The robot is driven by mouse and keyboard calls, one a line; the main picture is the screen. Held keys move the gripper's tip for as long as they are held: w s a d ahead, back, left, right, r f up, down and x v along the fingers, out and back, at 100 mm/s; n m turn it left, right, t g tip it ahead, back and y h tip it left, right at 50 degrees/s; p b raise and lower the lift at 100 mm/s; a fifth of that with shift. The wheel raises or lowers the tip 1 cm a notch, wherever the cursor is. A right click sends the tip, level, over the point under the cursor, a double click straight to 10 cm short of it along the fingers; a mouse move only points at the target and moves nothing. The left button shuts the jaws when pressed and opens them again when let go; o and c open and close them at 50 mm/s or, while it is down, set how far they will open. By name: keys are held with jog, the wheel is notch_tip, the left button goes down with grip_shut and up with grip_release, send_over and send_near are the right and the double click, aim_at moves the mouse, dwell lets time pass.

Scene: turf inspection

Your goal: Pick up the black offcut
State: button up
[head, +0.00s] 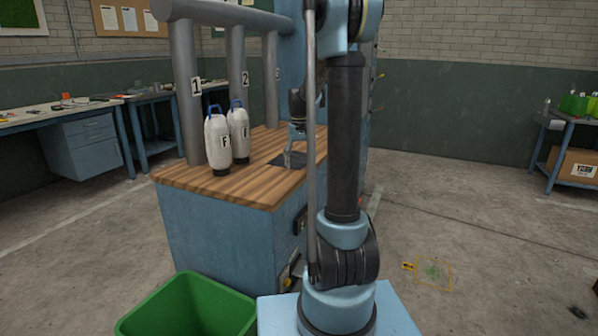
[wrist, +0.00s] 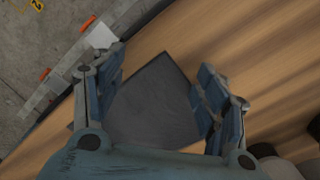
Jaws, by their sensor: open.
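The black offcut (wrist: 152,105) is a flat dark square lying on the wooden top of the blue bench. In the wrist view it lies below and between the two fingers of my gripper (wrist: 158,92), which is open and empty. In the head view the offcut (head: 287,160) shows as a dark patch near the right side of the bench top. My gripper (head: 289,150) is just over it, pointing down. The near part of the offcut is hidden by my gripper in the wrist view. I cannot tell whether the fingertips touch the wood.
Two white bottles marked F (head: 217,142) stand left of the offcut on the bench top (head: 240,188). Grey numbered posts (head: 187,95) rise behind them. A green bin (head: 190,308) is on the floor in front. The bench top's near part is clear.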

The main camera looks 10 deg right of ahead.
jog(key=shift+f, duration=0.3)
jog(key=shift+f, duration=0.15)
jog(key=shift+c, duration=0.6)
jog(key=c, duration=0.6)
jog(key=shift+s, duration=0.1)
jog(key=shift+r, duration=0.35)
jog(key=shift+c, duration=1)
notch_tip(320, 180, up, 3)
jog(key=shift+f, duration=0.1)
grip_shut()
notch_tip(320, 180, up, 9)
jog(key=shift+f, duration=0.2)
